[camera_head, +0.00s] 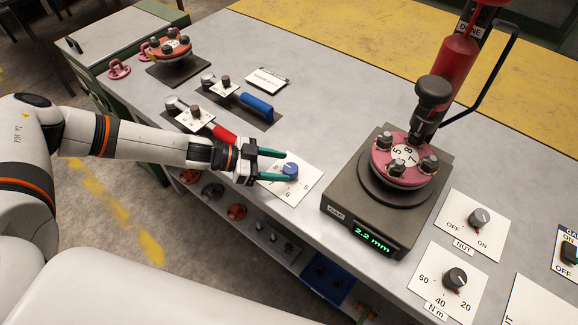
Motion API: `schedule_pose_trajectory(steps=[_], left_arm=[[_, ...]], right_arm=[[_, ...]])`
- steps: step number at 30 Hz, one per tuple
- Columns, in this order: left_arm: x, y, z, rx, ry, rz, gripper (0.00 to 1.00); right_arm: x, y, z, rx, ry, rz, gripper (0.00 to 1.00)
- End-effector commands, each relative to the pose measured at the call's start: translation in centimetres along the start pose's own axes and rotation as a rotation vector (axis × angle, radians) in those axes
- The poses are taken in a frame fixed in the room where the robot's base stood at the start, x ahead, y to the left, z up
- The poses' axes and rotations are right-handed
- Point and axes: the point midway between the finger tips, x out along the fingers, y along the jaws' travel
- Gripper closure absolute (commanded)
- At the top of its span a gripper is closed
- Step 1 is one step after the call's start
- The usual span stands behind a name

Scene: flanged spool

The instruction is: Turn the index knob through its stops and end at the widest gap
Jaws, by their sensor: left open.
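The index knob (290,170) is blue and stands on a white plate (305,187) with numbers around it; 5 and 6 can be read and the rest is partly hidden. My left gripper (287,167) is open, with its green fingers on either side of the knob; I cannot tell whether they touch it. The pink flanged spool (381,165) sits on a dark gauge base (344,229) under a red spindle tool. The gauge display (373,241) reads 2.2 mm in green. My right gripper is not in view.
A NUT knob (479,217) and an N m knob (455,278) stand on plates at right. A red-handled tool (222,134) and a blue-handled tool (257,106) lie behind my left arm. Another pink flange (171,46) stands at the back left. A black lever (497,72) juts from the spindle.

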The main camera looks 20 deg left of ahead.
Motion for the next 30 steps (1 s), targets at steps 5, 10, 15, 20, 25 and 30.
schedule_pose_trajectory(steps=[5,10,15,20,25,30], left_arm=[[-4.1,0.1,0.1,0.001,0.0,0.005,0.43],[-6.8,0.1,0.1,0.002,-0.001,0.003,0.43],[-7.9,0.0,0.1,0.001,0.0,0.001,0.43],[-8.0,0.0,0.0,0.001,0.0,-0.001,0.43],[-8.0,0.0,0.0,0.001,0.0,-0.001,0.43],[-8.0,0.0,0.0,0.001,0.0,0.0,0.43]], right_arm=[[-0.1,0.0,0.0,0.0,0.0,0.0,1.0],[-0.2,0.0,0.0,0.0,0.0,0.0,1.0],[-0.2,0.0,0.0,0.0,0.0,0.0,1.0],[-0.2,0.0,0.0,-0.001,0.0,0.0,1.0],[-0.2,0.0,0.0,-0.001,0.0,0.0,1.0],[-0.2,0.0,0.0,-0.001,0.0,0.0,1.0]])
